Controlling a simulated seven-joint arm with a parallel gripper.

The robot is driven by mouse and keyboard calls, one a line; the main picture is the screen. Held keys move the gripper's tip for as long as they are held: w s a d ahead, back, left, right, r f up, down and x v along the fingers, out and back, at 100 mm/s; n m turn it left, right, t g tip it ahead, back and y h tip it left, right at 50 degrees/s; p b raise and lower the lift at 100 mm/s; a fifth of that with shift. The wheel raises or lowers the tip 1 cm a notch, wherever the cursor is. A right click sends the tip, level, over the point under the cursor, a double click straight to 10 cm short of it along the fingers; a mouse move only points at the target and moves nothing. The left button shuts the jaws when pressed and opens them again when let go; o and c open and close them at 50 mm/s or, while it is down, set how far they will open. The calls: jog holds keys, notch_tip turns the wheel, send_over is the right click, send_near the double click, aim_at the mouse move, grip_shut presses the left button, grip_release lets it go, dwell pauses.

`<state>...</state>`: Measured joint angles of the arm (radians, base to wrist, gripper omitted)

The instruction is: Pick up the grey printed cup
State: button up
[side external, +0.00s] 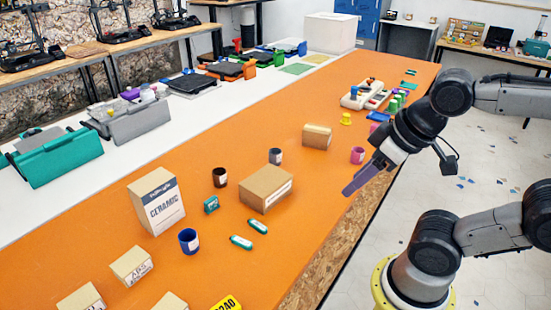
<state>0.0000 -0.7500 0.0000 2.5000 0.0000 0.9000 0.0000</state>
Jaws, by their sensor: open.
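The grey printed cup (275,156) stands upright on the orange table (250,231), behind an open-topped or closed cardboard box, I cannot tell which (266,189). A pale label shows on the cup. My gripper (356,183) has purple fingers and hangs over the table's right edge, to the right of the cup and well apart from it. It is open, and I see nothing between its fingers.
A brown cup (220,177), a blue cup (189,242) and a pink cup (357,155) stand nearby. A second cardboard box (317,136) is right of the grey cup. Teal objects (241,242) lie in front.

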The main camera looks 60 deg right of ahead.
dwell(0.4)
jog(key=o, duration=0.7)
